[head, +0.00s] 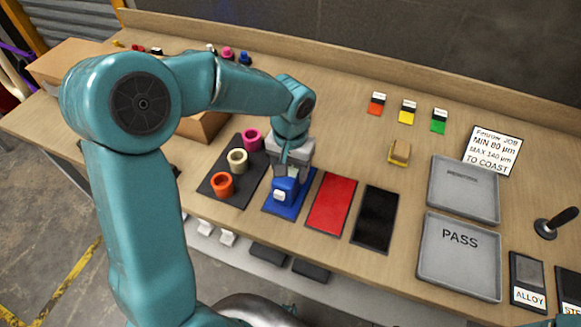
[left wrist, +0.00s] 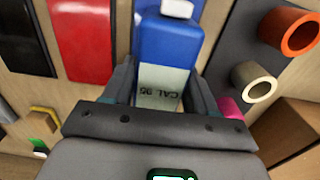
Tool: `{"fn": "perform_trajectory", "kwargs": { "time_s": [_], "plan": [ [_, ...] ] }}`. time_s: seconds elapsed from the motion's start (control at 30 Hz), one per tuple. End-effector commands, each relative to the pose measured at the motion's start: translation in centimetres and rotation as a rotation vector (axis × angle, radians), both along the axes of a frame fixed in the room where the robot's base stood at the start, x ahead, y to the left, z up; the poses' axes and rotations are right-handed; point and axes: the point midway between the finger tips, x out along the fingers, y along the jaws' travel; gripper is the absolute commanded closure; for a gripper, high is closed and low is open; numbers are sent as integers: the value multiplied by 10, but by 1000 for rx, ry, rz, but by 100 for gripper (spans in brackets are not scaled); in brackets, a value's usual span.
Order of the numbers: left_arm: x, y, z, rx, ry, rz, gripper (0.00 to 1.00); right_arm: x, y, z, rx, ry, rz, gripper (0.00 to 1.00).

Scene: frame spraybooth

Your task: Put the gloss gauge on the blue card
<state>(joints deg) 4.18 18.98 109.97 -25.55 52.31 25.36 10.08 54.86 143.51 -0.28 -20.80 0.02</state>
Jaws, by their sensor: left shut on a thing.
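The gloss gauge (head: 284,192) is a small blue block-shaped device with a white part on its front. My left gripper (head: 288,175) is shut on it from above. In the left wrist view the gauge (left wrist: 168,45) sits between the fingers, with a pale face marked CAL 95 near the jaws. The blue card (head: 304,194) lies on the bench directly under the gauge, and its edges show around it. I cannot tell whether the gauge touches the card or hangs just above it. My right gripper is not in view.
A red card (head: 332,203) and a black card (head: 375,220) lie to the right. A dark mat (head: 214,190) with orange, cream and pink rings is left. A tan block (head: 400,152) and grey trays, one marked PASS (head: 459,262), stand further right.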

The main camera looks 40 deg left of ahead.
Motion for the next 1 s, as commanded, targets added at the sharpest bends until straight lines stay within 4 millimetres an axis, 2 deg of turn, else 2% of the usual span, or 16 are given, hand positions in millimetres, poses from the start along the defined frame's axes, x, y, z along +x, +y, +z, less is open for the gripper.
{"fn": "perform_trajectory", "kwargs": {
  "time_s": [0.23, 0.27, 0.33, 0.6, 0.73, 0.87, 1.0],
  "plan": [
    [0, 0, -4, 0, -1, 0, 91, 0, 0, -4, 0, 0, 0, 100],
    [0, 0, -4, 0, 0, -1, 39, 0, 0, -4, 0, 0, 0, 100],
    [0, 0, -3, 0, 0, -1, 17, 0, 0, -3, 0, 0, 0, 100],
    [0, 0, -2, 0, 0, -1, 17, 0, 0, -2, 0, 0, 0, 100],
    [1, 0, 7, 1, -2, -1, 17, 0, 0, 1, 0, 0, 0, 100],
    [1, 0, 32, 0, -5, -1, 17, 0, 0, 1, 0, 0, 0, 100],
    [1, -1, 66, 0, -6, -2, 17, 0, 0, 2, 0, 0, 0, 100]
  ]
}}
